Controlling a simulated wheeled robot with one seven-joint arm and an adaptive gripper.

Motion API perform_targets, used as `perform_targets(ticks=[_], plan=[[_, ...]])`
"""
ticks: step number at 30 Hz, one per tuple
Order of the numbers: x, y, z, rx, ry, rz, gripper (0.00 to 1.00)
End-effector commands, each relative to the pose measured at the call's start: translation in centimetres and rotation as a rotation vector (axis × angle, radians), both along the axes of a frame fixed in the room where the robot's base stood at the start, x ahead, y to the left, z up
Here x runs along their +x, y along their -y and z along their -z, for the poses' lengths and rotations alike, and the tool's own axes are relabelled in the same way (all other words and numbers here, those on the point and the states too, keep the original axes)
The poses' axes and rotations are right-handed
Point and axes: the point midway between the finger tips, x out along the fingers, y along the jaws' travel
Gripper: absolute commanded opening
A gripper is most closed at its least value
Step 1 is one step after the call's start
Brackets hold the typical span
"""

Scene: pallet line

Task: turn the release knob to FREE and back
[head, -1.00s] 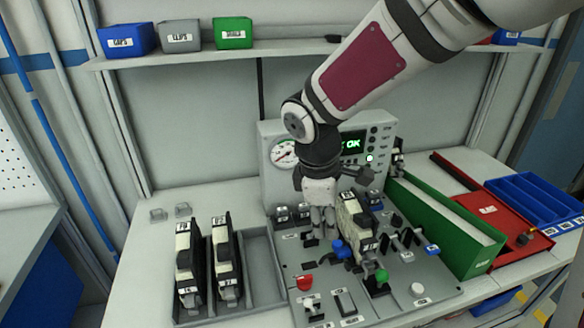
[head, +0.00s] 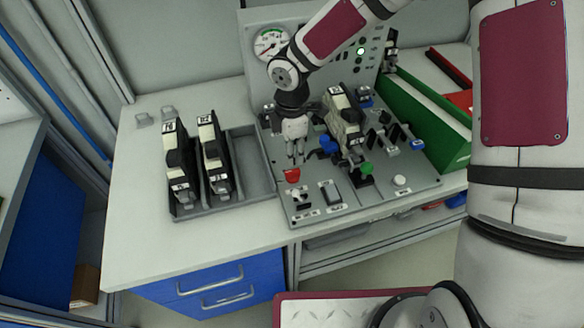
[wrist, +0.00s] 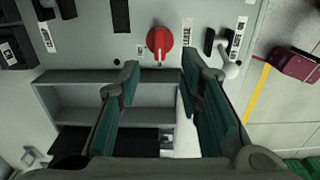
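The release knob is a red turn handle (head: 292,175) at the front left of the grey panel (head: 268,150). In the wrist view the red knob (wrist: 160,40) lies just beyond my fingertips, roughly centred between them, with a "RELEASE" label (wrist: 187,28) beside it. Its handle runs roughly up and down in that view. I cannot read a FREE mark. My gripper (head: 297,160) points down behind the knob in the head view, apart from it. The wrist view shows its two green-padded fingers (wrist: 160,72) open with nothing between them.
A white-capped toggle (wrist: 231,69) and a dark rocker switch (head: 331,193) sit close to the knob. A blue knob (head: 328,144) and a black-and-cream module (head: 344,120) stand to the right. A grey tray (head: 252,185) with two upright modules adjoins the panel on the left.

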Motion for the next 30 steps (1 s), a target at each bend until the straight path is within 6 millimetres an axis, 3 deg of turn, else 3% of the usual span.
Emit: perform_targets(ticks=[6, 12, 25, 26, 30], plan=[[-0.2, -0.1, 4.2, 0.0, -0.002, 0.0, 0.33], [-0.1, 0.0, 6.7, 0.001, 0.0, 0.001, 0.33], [0.0, 0.0, 7.8, -0.001, 0.001, 0.001, 0.33], [0.0, 0.0, 7.8, -0.001, 0.001, 0.001, 0.31], [0.0, 0.0, 7.8, -0.001, 0.001, 0.002, 0.0]])
